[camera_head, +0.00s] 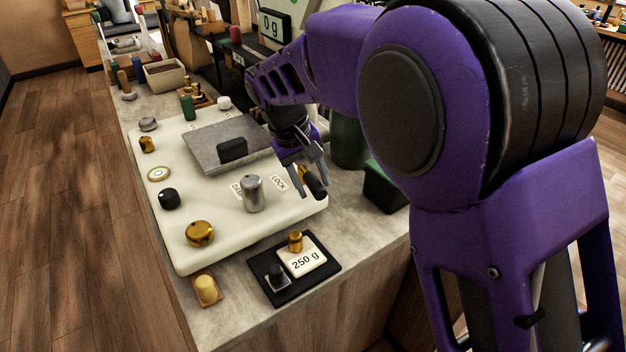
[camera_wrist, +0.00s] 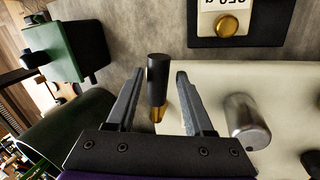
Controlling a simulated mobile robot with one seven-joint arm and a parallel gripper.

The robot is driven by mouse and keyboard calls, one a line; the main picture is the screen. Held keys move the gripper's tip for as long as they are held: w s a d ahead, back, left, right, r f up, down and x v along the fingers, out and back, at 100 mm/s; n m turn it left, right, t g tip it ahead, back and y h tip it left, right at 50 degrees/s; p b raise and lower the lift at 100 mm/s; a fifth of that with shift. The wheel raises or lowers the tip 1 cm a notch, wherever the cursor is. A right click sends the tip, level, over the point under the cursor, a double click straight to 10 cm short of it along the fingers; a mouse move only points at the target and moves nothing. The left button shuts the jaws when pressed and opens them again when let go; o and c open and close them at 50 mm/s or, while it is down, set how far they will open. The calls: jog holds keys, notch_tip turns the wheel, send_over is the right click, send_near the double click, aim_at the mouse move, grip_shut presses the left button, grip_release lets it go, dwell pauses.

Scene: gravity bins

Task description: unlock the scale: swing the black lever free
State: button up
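The black lever (camera_wrist: 157,75) has a dark cylindrical grip on a brass stem. In the wrist view it lies between the two fingers of my gripper (camera_wrist: 158,80), with a gap on each side. My gripper is open and I see no contact with the lever. In the head view the lever (camera_head: 315,184) is at the right edge of the cream scale base (camera_head: 185,250), beside the LOCK label (camera_head: 279,183). My gripper (camera_head: 307,180) is over it there, and its fingers partly hide the brass stem. How deep the fingers reach around the grip is unclear.
A silver knob (camera_head: 254,194) stands left of the lever. A grey plate (camera_head: 205,140) with a black block is on the base. A black tray (camera_head: 322,265) with a 250 g card lies in front. Green containers (camera_head: 383,188) stand close on the right.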

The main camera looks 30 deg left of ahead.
jog(key=shift+o, duration=0.5)
jog(key=p+v, duration=0.2)
jog(key=v, duration=1.5)
jog(key=shift+s+r, duration=0.15)
jog(key=shift+s, duration=0.05)
